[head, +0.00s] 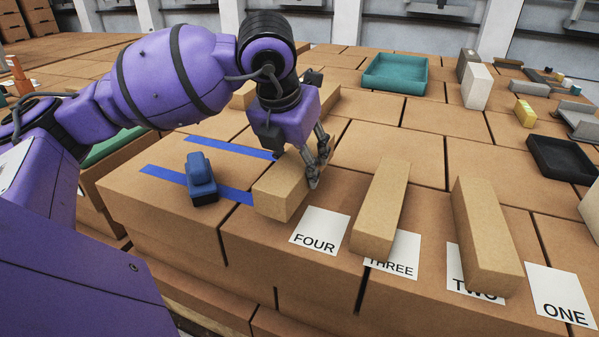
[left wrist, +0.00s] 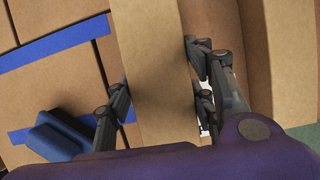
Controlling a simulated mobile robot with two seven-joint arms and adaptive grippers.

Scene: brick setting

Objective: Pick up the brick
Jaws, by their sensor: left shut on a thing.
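A long tan brick (head: 280,188) lies beside the card marked FOUR (head: 319,230) in the head view. My left gripper (head: 317,168) comes down over this brick and is shut on it. In the left wrist view, the brick (left wrist: 160,70) runs between the fingers of the left gripper (left wrist: 160,105). Two more tan bricks lie to the right, one (head: 380,208) partly on the card marked THREE (head: 405,262) and one (head: 485,235) partly on the card marked TWO (head: 462,290). My right gripper is not in view.
A blue object (head: 200,178) stands left of the held brick, between blue tape strips (head: 232,147). A card marked ONE (head: 562,300) lies bare at right. A teal tray (head: 395,74), a black tray (head: 565,158) and a white block (head: 477,87) stand farther back.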

